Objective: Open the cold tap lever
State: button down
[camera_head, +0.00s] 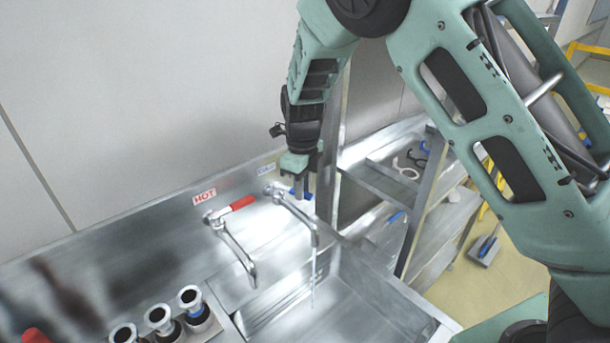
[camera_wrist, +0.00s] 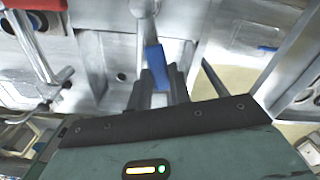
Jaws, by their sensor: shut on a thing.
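The cold tap (camera_head: 294,209) stands right of the hot tap (camera_head: 232,243) behind the steel sink (camera_head: 345,296). My gripper (camera_head: 305,186) points down at the cold tap's blue lever (camera_head: 307,196). In the wrist view, my gripper (camera_wrist: 160,88) has its two dark fingers on either side of the blue lever (camera_wrist: 156,62), shut on it. The near end of the lever is between the fingers and partly hidden. A thin pale line that looks like running water hangs below the cold spout. The hot tap's red lever (camera_head: 243,202) points to the upper right.
The HOT label (camera_head: 204,196) and the blue COLD label (camera_head: 266,169) are on the backsplash. Several metal cups (camera_head: 158,316) stand left of the sink. A steel shelf unit (camera_head: 432,225) with small tools stands to the right. The sink basin looks empty.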

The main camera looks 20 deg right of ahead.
jog(key=shift+s+a+r+m+p, duration=0.1)
jog(key=shift+s+a+m+p, duration=0.25)
jog(key=shift+m+p, duration=0.3)
jog(key=shift+s+a+m+p, duration=0.1)
jog(key=shift+a+m+p, duration=0.35)
jog(key=shift+m, duration=0.4)
jog(key=c, duration=1.3)
grip_release()
notch_tip(320, 180, up, 17)
jog(key=b, duration=0.5)
jog(key=shift+r, duration=0.2)
